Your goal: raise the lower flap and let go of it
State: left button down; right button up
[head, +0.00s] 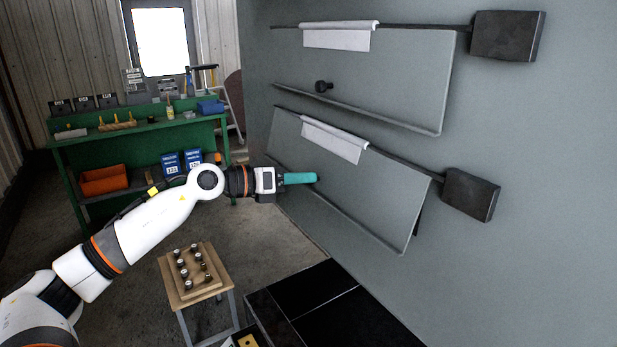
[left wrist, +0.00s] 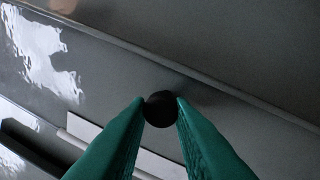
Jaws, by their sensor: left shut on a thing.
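The lower flap (head: 375,198) is a grey panel on the large grey wall, with a white strip along its top edge. Its lower edge stands out from the wall, with a dark gap at its right side. My left gripper (head: 314,178) reaches the flap's front from the left, its teal fingers hiding the flap's knob in the head view. In the left wrist view the fingers are shut on a round black knob (left wrist: 160,108), with the grey panel behind it. My right gripper is in neither view.
Above is the upper flap (head: 400,75) with its own black knob (head: 323,86). Dark blocks (head: 470,194) sit at the right ends of the flap rods. A small wooden stand (head: 172,283) with several pegs, a black cabinet (head: 345,310) and a green workbench (head: 150,128) stand around.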

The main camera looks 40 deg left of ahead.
pick_arm(q)
jog(key=s+a+r, duration=0.2)
jog(key=s+r, duration=0.1)
jog(key=r, duration=0.4)
jog(key=shift+s+r+g+y+p, duration=0.25)
jog(key=shift+s+g+y+p, duration=0.05)
jog(key=shift+s+y, duration=0.1)
jog(key=c, duration=2.1)
grip_release()
jog(key=shift+w+f, duration=0.15)
jog(key=shift+f, duration=0.05)
jog(key=o, duration=0.8)
jog(key=shift+d, duration=0.4)
jog(key=shift+a+f, duration=0.15)
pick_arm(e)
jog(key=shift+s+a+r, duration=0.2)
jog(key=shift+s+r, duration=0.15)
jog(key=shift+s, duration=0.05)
